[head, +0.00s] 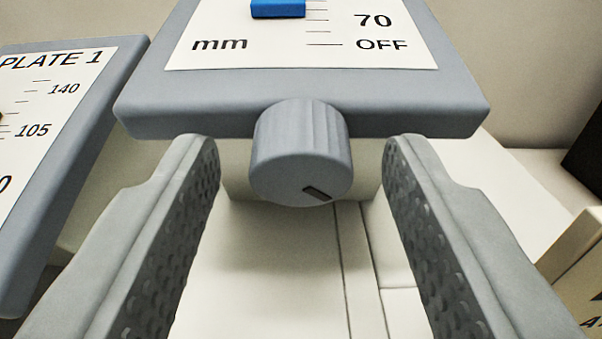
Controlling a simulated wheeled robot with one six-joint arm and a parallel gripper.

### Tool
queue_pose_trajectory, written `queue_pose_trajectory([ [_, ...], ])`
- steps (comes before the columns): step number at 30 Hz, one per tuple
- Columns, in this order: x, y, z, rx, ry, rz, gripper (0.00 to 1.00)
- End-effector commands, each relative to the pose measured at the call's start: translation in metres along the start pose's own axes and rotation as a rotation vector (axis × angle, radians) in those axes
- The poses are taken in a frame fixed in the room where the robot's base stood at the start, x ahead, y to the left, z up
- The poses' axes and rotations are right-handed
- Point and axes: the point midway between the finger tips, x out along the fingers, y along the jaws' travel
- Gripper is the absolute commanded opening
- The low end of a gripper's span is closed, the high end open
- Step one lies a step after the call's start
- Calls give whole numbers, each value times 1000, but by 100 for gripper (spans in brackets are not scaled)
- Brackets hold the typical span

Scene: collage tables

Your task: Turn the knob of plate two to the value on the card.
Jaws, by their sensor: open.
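A grey ribbed knob (302,150) sticks out from the front edge of a grey-framed plate (290,118) at the top centre. A dark slot mark shows low on the right of its face. The plate's white scale reads "mm", "70" and "OFF", with a blue slider block (278,8) at the top edge, cut off by the frame. This plate's name is out of view. My gripper (303,155) is open, with one finger on each side of the knob and a gap on both sides. No card with a value is readable.
A plate marked "PLATE 1" (105,85) stands close at the left, showing 140 and 105. A beige box (580,255) with partly cut-off print is at the lower right. A dark object (585,160) is at the right edge. A pale surface lies below the knob.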

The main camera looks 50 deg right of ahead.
Motion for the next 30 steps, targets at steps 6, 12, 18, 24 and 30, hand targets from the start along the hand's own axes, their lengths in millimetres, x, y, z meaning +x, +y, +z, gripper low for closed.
queue_pose_trajectory([
  [6, 0, 0, 0, 0, 0, 0, 9],
  [12, 0, 0, 0, -6, 0, 2, 4],
  [18, 0, 0, 1, -64, -1, 21, 4],
  [24, 0, -2, 1, -183, -1, 59, 4],
  [30, 0, -3, 2, -317, -2, 103, 4],
])
